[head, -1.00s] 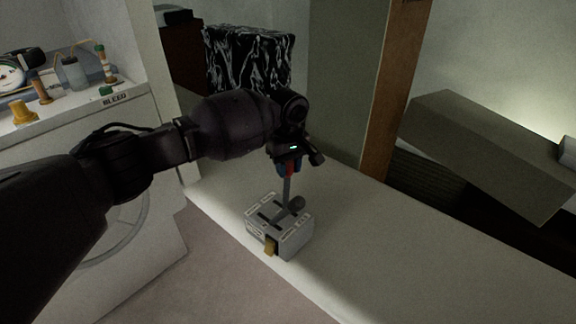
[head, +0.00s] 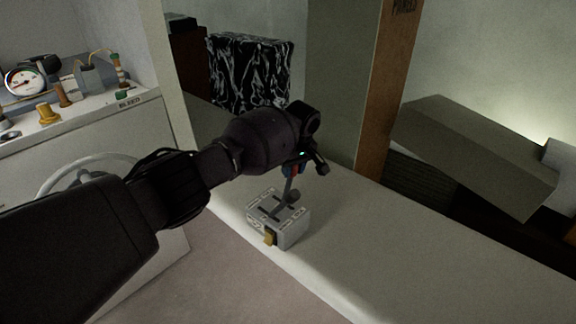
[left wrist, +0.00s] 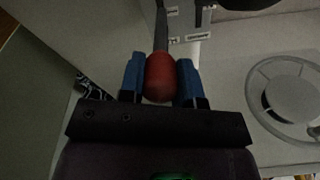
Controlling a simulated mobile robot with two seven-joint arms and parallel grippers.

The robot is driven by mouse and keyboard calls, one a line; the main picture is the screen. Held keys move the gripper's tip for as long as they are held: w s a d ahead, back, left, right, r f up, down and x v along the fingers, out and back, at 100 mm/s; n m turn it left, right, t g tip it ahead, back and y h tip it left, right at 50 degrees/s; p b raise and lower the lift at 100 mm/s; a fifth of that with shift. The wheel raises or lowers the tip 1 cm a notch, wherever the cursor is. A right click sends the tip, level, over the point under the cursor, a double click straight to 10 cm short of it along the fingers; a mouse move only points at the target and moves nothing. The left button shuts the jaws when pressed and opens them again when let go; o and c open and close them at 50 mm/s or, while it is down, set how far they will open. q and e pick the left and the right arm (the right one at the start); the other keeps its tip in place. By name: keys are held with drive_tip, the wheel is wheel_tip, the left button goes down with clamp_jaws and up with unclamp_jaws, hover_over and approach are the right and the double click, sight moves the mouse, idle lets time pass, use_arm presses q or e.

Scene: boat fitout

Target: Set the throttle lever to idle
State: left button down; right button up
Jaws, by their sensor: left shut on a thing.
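The throttle control box (head: 292,232) is a grey block with slots and labels on top, standing on the pale counter near its front edge. A grey lever (head: 288,187) rises from it. In the left wrist view the lever ends in a red knob (left wrist: 160,77). My left gripper (head: 294,170) is above the box, and its blue fingers (left wrist: 160,80) are shut on the red knob, one on each side. My right gripper is not in view.
A white cabinet marked BLEED (head: 128,101) with a gauge and fittings stands at left, with a wheel (head: 85,172) on its front. A wooden post (head: 383,90) and a grey slanted box (head: 475,155) are behind. The counter at right is clear.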

use_arm(q)
drive_tip(key=shift+t+y, duration=0.5)
drive_tip(key=shift+y, duration=0.2)
drive_tip(key=shift+s+d+f+p, duration=0.3)
drive_tip(key=shift+s+d+p, duration=0.25)
drive_tip(key=shift+d, duration=0.15)
drive_tip(key=shift+s+d+f+p, duration=0.35)
drive_tip(key=shift+s+d+p, duration=0.15)
drive_tip(key=shift+d, duration=0.25)
drive_tip(key=shift+s+d+f+p, duration=0.3)
drive_tip(key=shift+s+d+p, duration=0.25)
drive_tip(key=shift+d, duration=0.15)
drive_tip(key=c, duration=0.8)
unclamp_jaws()
drive_tip(key=shift+w, duration=0.1)
drive_tip(key=shift+c, duration=0.2)
drive_tip(key=shift+o, duration=0.2)
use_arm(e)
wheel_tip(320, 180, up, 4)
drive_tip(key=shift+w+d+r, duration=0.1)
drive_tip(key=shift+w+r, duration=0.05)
use_arm(q)
drive_tip(key=shift+a, duration=0.1)
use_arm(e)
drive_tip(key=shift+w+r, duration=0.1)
